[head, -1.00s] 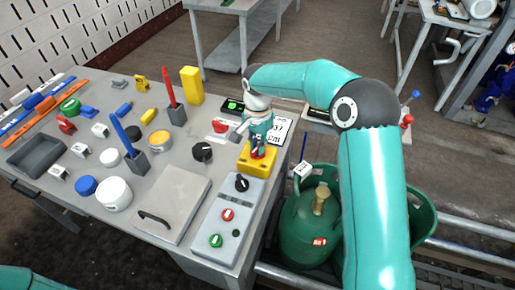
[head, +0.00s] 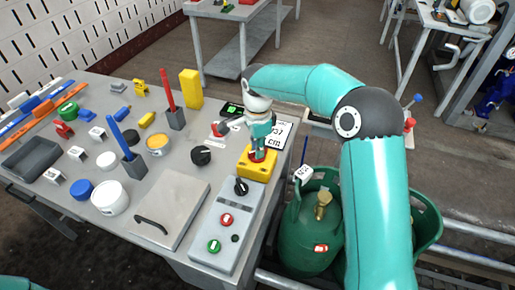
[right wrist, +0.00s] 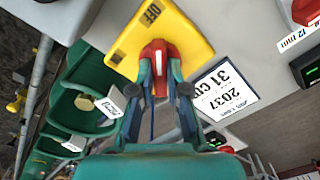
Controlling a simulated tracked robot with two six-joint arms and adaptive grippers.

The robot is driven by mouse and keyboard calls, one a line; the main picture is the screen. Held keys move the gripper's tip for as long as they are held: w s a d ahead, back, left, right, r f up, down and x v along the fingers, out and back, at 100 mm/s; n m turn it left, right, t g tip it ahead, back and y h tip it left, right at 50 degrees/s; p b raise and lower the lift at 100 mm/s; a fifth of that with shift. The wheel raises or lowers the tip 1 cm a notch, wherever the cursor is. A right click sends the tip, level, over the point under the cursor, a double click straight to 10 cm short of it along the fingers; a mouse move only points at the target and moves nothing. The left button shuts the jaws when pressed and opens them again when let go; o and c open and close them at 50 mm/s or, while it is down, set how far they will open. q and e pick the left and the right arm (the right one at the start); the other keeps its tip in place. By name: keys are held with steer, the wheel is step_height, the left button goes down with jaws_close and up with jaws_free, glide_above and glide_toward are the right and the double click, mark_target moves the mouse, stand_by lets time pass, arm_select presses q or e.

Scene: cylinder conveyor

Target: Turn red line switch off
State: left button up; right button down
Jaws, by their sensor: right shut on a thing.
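The red line switch is a red knob (right wrist: 161,50) on a yellow box (head: 257,168) at the right edge of the grey table. My right gripper (head: 260,151) reaches down from above and is shut on the red knob. In the right wrist view the gripper (right wrist: 158,82) has its two fingers on either side of the knob. A white stripe on the knob runs up and down the picture. The word OFF shows on the yellow box (right wrist: 190,30) above the knob, and a second dark label lies to its left. My left gripper is not in view.
A grey control panel (head: 228,246) with a black knob and red and green buttons stands just in front of the yellow box. Green gas cylinders (head: 305,240) stand right of the table, below my right arm.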

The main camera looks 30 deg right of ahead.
steer(key=c, duration=1.2)
jaws_free()
steer(key=shift+o, duration=0.2)
steer(key=shift+r, duration=0.15)
step_height(320, 180, up, 12)
steer(key=shift+f, duration=0.25)
